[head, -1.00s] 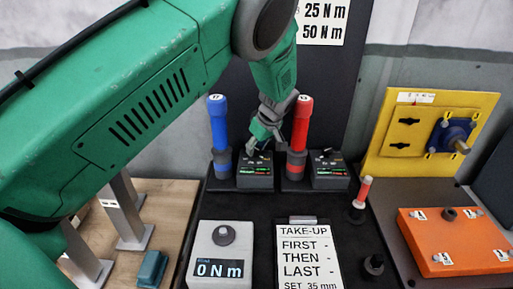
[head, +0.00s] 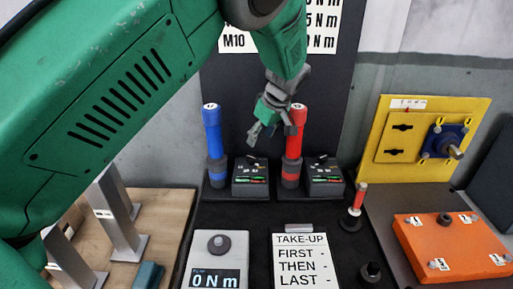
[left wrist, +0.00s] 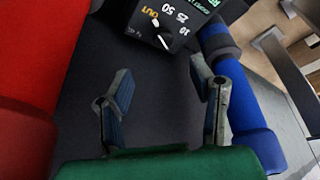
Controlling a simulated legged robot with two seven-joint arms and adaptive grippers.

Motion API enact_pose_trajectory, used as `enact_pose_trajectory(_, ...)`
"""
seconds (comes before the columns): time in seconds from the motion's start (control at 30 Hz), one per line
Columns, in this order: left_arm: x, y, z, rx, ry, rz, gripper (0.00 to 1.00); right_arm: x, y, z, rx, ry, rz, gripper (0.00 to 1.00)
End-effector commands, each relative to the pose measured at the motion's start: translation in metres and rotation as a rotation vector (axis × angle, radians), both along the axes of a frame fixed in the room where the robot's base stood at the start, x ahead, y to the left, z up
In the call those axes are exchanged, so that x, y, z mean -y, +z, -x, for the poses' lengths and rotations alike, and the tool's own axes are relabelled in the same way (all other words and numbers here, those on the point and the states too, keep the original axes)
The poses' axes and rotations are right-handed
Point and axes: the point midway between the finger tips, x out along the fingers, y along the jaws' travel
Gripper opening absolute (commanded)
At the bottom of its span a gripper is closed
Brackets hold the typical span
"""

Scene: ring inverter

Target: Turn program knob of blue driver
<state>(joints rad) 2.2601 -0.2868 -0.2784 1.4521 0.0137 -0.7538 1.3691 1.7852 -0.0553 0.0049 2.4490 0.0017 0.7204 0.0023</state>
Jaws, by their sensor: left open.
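The blue driver (head: 213,145) stands upright at the back left of the black bench, and it also shows at the right of the left wrist view (left wrist: 240,95). Its black control box (head: 250,178) sits to its right, with a lit display. In the left wrist view a program knob (left wrist: 156,20) with a white pointer and a number dial shows on a box at the top. My left gripper (head: 262,136) is open and empty, above the control box and between the two drivers. Its fingers (left wrist: 163,100) are apart from the knob. My right gripper is not in view.
The red driver (head: 296,143) stands close to the right of my left gripper, with a second control box (head: 324,178). In front are a torque meter (head: 216,262) and a take-up card (head: 302,258). A yellow plate (head: 418,135) and an orange block (head: 452,245) are at right.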

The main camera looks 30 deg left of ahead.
Motion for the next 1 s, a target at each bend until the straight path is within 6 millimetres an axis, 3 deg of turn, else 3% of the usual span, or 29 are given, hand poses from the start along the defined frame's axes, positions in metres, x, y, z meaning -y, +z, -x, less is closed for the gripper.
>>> enact_pose_trajectory(0.23,0.01,0.024,0.001,0.001,0.0,0.0,0.49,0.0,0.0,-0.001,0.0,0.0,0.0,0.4)
enact_pose_trajectory(0.8,0.011,0.026,0.002,-0.001,-0.001,0.0,0.49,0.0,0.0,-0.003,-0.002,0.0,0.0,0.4)
enact_pose_trajectory(1.0,0.011,0.05,0.002,0.0,-0.001,0.0,0.49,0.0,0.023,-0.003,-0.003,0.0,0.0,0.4)
